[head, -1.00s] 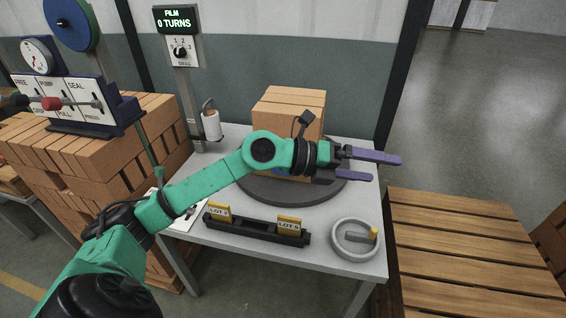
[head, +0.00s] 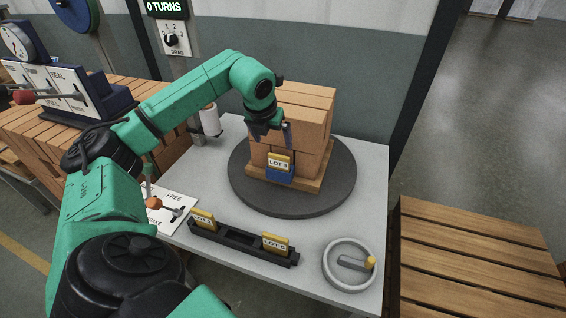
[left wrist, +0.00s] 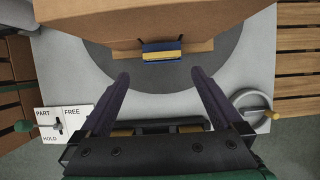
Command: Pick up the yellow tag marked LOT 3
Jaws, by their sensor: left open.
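The yellow tag marked LOT 3 (head: 279,162) stands upright in a blue holder (head: 279,176) at the front of the brick stack (head: 302,120). In the left wrist view the tag's yellow top edge (left wrist: 162,56) shows beyond my fingertips. My left gripper (head: 270,130) is open, fingers pointing down, just above the tag and in front of the bricks. In the left wrist view its two fingers (left wrist: 159,76) are spread apart with nothing between them. My right gripper is in neither view.
The stack sits on a small wooden pallet on a dark round turntable (head: 250,195). A black rack (head: 240,240) with two other yellow tags lies on the grey table (head: 330,225). A grey crank wheel (head: 349,265) is at the front right. A PART/HOLD/FREE lever panel (head: 172,207) is at the left.

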